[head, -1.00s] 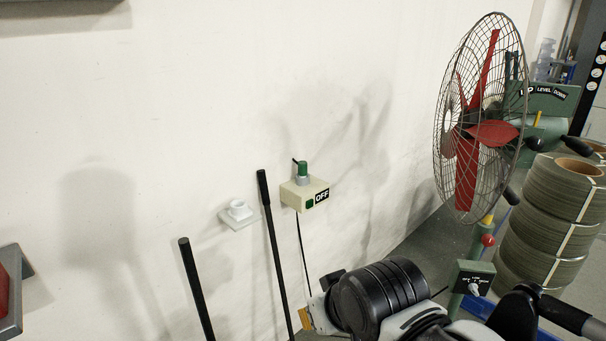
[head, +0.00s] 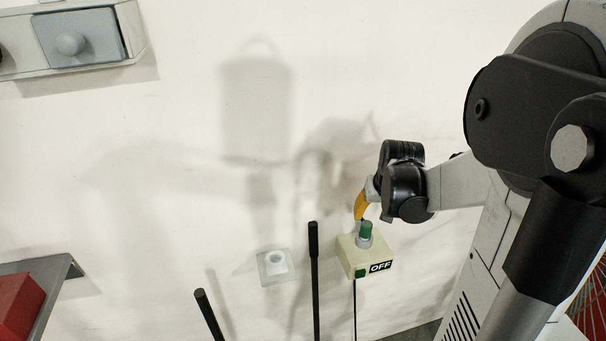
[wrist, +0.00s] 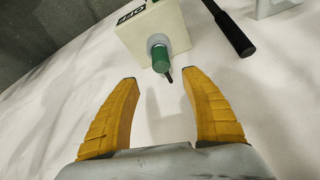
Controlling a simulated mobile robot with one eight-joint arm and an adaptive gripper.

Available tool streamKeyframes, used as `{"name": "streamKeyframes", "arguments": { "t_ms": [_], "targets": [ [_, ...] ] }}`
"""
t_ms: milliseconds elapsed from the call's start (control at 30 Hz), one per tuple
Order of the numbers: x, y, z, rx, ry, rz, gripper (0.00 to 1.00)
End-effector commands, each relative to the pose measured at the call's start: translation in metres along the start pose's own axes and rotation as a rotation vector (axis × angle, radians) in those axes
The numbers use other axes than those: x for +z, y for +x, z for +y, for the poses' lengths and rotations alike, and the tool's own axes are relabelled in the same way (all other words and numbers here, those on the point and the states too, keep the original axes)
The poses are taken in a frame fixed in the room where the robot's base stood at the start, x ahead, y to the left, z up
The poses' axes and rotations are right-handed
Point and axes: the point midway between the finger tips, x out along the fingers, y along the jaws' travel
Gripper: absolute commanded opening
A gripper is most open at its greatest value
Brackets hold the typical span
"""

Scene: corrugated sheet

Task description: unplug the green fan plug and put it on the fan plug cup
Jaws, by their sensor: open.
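The green fan plug (head: 366,229) stands upright in the socket on top of a cream box (head: 352,262) marked OFF on the wall. In the wrist view the plug (wrist: 160,58) lies just beyond the tips of my gripper (wrist: 158,76), near the line between the two yellow fingers. The fingers are open, empty and not touching it. In the head view my gripper (head: 361,206) is just above the plug, with one finger mostly hidden. The white fan plug cup (head: 275,266) is fixed on the wall to the left of the box and is empty as far as I can see.
A black rod (head: 314,270) stands between the cup and the box, and another black rod (head: 207,313) leans further left. A red object (head: 18,305) sits on a ledge at lower left.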

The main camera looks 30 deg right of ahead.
Motion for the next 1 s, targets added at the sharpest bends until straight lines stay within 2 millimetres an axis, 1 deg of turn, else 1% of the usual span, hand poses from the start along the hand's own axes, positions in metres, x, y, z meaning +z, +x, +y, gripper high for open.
{"name": "streamKeyframes", "arguments": {
  "t_ms": [67, 233, 300, 467, 700, 833, 1000],
  "targets": [
    [-0.001, 0.010, 0.004, 0.002, 0.005, -0.003, 0.55],
    [0.001, 0.041, 0.004, 0.002, 0.004, -0.003, 0.55],
    [0.001, 0.050, 0.003, 0.002, 0.004, -0.002, 0.55],
    [0.002, 0.062, 0.003, 0.002, 0.004, -0.002, 0.55],
    [0.009, 0.098, 0.002, 0.002, 0.003, -0.002, 0.55],
    [0.008, 0.109, 0.002, 0.002, 0.003, -0.002, 0.55],
    [0.008, 0.109, 0.002, 0.002, 0.003, -0.002, 0.55]
  ]
}}
